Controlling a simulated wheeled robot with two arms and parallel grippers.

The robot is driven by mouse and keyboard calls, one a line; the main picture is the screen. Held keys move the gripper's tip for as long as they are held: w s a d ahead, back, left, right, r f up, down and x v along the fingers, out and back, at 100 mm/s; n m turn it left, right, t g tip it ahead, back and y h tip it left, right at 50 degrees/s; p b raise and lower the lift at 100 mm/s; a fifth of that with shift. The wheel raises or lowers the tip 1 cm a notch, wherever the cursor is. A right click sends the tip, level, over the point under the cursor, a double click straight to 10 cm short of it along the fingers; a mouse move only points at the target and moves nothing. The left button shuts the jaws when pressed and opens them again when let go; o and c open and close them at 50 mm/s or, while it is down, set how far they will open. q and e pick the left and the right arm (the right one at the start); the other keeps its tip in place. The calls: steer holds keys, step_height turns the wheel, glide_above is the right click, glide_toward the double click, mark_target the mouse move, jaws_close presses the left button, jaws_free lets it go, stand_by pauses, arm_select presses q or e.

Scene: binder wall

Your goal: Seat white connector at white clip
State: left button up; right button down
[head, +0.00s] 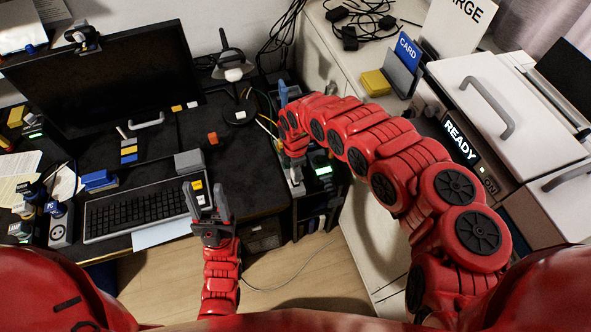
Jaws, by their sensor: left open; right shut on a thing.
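My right gripper (297,184) points down by the right end of the desk, beside a small device with a green-lit screen (323,170). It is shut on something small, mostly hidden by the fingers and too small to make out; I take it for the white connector. I cannot pick out the white clip for certain; the arm and gripper cover part of that area. My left gripper (206,190) is open and empty, with its fingers up, over the keyboard's right end at the desk's front edge.
A keyboard (140,208), a monitor (110,85) and an orange block (213,138) are on the black desk. Thin cables run near my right gripper. Open floor (170,275) lies in front.

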steer(key=shift+f+b, duration=1.4)
steer(key=shift+f, duration=0.35)
steer(key=shift+c, duration=2.3)
jaws_free()
steer(key=shift+r, duration=0.15)
step_height(320, 180, up, 13)
steer(key=shift+w+r, duration=0.15)
steer(key=shift+r, duration=0.05)
step_height(320, 180, up, 4)
steer(key=shift+f+p, duration=0.1)
steer(key=shift+p, duration=0.55)
steer(key=shift+s, duration=0.2)
